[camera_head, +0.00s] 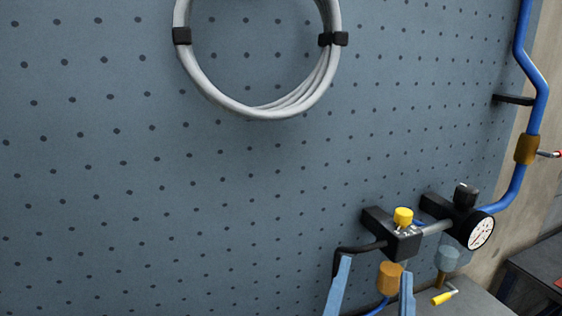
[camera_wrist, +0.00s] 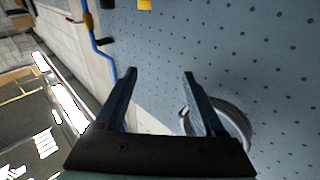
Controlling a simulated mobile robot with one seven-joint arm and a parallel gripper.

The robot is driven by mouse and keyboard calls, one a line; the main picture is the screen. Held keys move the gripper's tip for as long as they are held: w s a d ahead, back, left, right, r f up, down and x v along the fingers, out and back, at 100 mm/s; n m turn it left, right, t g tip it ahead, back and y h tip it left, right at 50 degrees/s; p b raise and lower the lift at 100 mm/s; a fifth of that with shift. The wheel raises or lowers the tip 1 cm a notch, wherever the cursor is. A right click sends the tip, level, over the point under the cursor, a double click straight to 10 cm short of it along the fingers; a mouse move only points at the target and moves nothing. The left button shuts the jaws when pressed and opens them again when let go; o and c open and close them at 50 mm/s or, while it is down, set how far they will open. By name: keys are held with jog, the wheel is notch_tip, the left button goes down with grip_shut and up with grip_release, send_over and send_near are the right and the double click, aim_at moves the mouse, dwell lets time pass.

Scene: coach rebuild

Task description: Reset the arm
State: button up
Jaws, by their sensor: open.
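My gripper (camera_head: 376,266) shows at the lower edge of the head view as two blue fingers, spread apart. In the wrist view my gripper (camera_wrist: 160,72) is open, with nothing between its fingertips but the pegboard beyond. In the head view an orange bowl (camera_head: 390,277) of the air fitting appears between the fingers; I cannot tell how far behind them it is. Most of my arm is out of view.
A blue-grey pegboard (camera_head: 110,190) fills the head view, with a coiled grey hose (camera_head: 262,112) hung on it. A black fitting with a yellow knob (camera_head: 403,216), a pressure gauge (camera_head: 481,233) and a blue pipe (camera_head: 538,85) are at right. A bench (camera_head: 480,303) lies below.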

jog(key=s+a+r+n+t+y, duration=0.1)
jog(key=a+r+t+y, duration=0.1)
jog(key=r, duration=0.6)
jog(key=s+a+r+n+t+y, duration=0.1)
jog(key=a+r+t, duration=0.3)
jog(key=r, duration=0.5)
jog(key=a+r+n+t+y, duration=0.2)
jog(key=a+r+t+y, duration=0.1)
jog(key=r, duration=0.6)
jog(key=shift+s+a+r+n+y, duration=0.15)
jog(key=shift+s+a+n+y, duration=0.1)
jog(key=shift+s+n+y, duration=0.25)
jog(key=shift+w, duration=0.15)
